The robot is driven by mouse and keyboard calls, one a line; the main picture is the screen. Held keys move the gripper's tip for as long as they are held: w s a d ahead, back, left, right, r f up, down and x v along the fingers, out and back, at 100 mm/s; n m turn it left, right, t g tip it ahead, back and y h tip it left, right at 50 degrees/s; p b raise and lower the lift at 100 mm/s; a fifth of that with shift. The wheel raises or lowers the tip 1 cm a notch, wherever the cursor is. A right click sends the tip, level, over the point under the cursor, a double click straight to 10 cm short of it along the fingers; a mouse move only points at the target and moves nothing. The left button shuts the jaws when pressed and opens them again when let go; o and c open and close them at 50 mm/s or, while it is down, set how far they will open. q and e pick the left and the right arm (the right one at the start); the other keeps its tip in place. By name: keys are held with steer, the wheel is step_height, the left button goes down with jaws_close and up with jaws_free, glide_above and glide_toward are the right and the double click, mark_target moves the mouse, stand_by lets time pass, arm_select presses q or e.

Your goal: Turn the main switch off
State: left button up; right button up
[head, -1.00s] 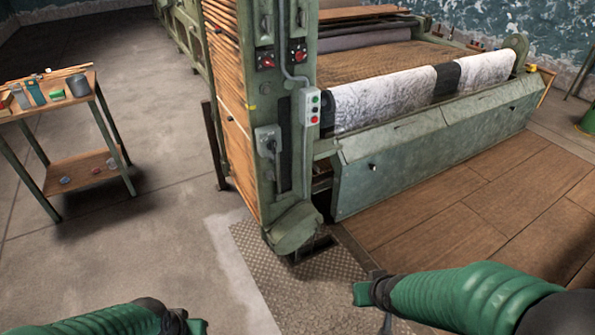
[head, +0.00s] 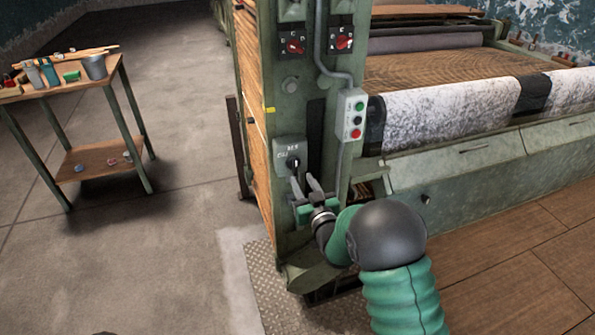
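The main switch is a grey box (head: 288,154) on the front of the green machine post, with faint lettering and a dark knob (head: 294,163). I cannot read which position the knob is in. My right gripper (head: 305,186) is just below the knob, in front of the post, its two fingers apart with nothing between them. The fingertips reach up near the lower edge of the box; I cannot tell whether they touch it. My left gripper is out of view.
A push-button box (head: 352,116) with green and red buttons hangs to the upper right of the switch. Two red rotary switches (head: 342,40) sit higher on the post. A wooden-topped cart (head: 60,84) stands at left. The floor between is clear.

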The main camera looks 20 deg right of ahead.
mark_target(297, 166)
steer(key=w, duration=0.6)
steer(key=shift+w+d+f, duration=0.25)
steer(key=shift+d+f, duration=0.05)
steer(key=shift+w+d, duration=0.15)
steer(key=shift+d, duration=0.2)
steer(key=shift+a+r, duration=0.15)
steer(key=shift+a, duration=0.25)
steer(key=shift+c, duration=0.4)
steer(key=shift+a, duration=0.2)
steer(key=shift+c, duration=1.3)
jaws_close()
steer(key=shift+d, duration=0.25)
